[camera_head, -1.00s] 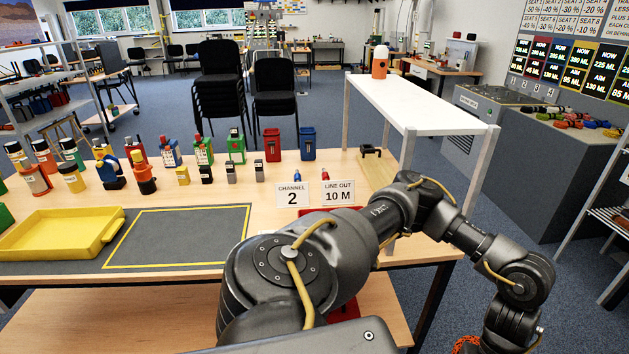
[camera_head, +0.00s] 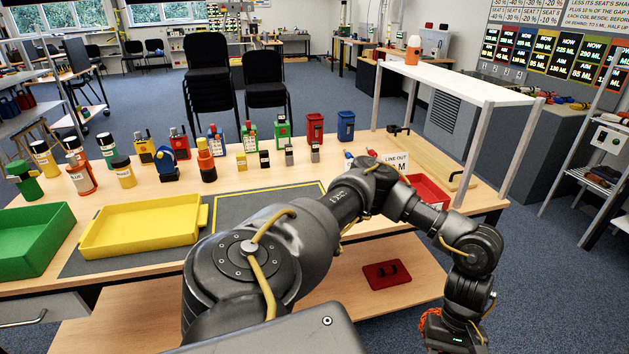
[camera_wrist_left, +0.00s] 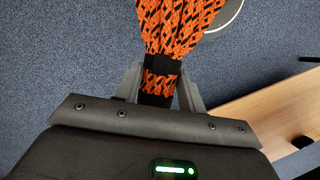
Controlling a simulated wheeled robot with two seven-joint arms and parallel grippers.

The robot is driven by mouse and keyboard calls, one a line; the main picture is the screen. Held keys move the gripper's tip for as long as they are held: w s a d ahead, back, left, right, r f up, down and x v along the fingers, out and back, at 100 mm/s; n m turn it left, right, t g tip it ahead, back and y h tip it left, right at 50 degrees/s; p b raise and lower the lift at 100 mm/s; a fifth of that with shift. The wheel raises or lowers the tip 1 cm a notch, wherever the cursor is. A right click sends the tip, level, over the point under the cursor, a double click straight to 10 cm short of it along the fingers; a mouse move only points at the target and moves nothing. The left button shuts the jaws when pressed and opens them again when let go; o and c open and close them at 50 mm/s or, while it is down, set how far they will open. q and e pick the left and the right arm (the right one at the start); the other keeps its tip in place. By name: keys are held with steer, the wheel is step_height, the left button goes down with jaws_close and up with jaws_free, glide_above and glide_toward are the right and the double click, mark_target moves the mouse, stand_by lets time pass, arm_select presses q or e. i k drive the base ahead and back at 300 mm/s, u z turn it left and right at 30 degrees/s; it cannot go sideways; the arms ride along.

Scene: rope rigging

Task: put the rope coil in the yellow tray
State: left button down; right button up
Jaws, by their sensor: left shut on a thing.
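The rope coil (camera_wrist_left: 178,28) is orange with black flecks and has a black band around its gathered end. In the left wrist view my left gripper (camera_wrist_left: 160,84) is shut on this banded end, and the rope fans out beyond the fingers. In the head view my left arm bends to the right, and a bit of the orange rope (camera_head: 431,320) shows beside its wrist at the lower right, off the table. The yellow tray (camera_head: 143,226) lies on the table at left, and looks empty. My right gripper is not in view.
A green tray (camera_head: 30,240) stands left of the yellow one. Several bottles and devices line the table behind. A dark mat (camera_head: 262,206) with a yellow outline is clear. A red tray (camera_head: 432,190) and white raised shelf (camera_head: 440,72) are at right.

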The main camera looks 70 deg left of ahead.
mark_target(151, 220)
steer(key=z, duration=0.05)
steer(key=k, duration=1.05)
steer(key=u, duration=2.4)
